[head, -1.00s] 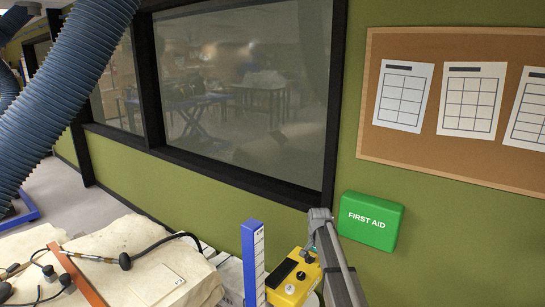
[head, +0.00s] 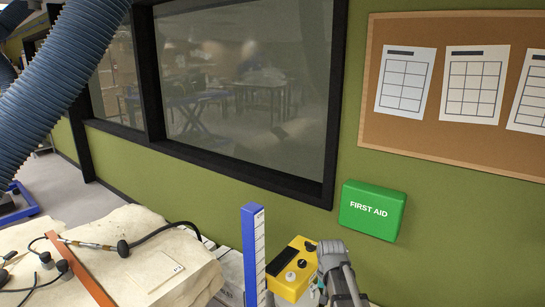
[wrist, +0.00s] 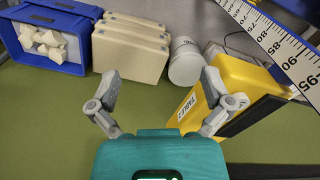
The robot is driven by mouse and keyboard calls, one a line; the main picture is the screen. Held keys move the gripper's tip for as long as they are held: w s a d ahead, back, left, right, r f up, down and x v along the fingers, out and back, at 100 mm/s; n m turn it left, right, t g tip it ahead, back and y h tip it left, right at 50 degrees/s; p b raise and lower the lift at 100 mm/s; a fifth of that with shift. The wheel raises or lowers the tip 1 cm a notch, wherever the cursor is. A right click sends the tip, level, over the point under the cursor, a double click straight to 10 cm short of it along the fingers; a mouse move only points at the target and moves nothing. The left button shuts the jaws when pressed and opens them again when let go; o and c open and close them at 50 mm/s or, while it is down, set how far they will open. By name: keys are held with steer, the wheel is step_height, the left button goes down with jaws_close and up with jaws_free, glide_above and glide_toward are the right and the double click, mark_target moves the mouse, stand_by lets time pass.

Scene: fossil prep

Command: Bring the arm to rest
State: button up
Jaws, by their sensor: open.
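My gripper (wrist: 161,76) shows in the wrist view with its two grey fingers spread wide and nothing between them. Its teal body fills the bottom middle of that view. In the head view, part of my arm shows at the bottom, right of the yellow box (head: 292,270). The fingertips cannot be made out there. In the wrist view, a yellow box (wrist: 232,85) is close to the right finger, which overlaps it in the picture. I cannot tell whether they touch.
The head view shows a blue upright scale (head: 254,255), a pale slab (head: 190,275), a ribbed blue hose (head: 70,85) and a green first aid box (head: 372,210). The wrist view shows a blue crate (wrist: 48,65), cream blocks (wrist: 128,50), a white jar (wrist: 186,62) and a ruler (wrist: 275,42).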

steer(key=s+f+n+b, duration=0.3)
steer(key=s+f, duration=0.1)
steer(key=s, duration=0.8)
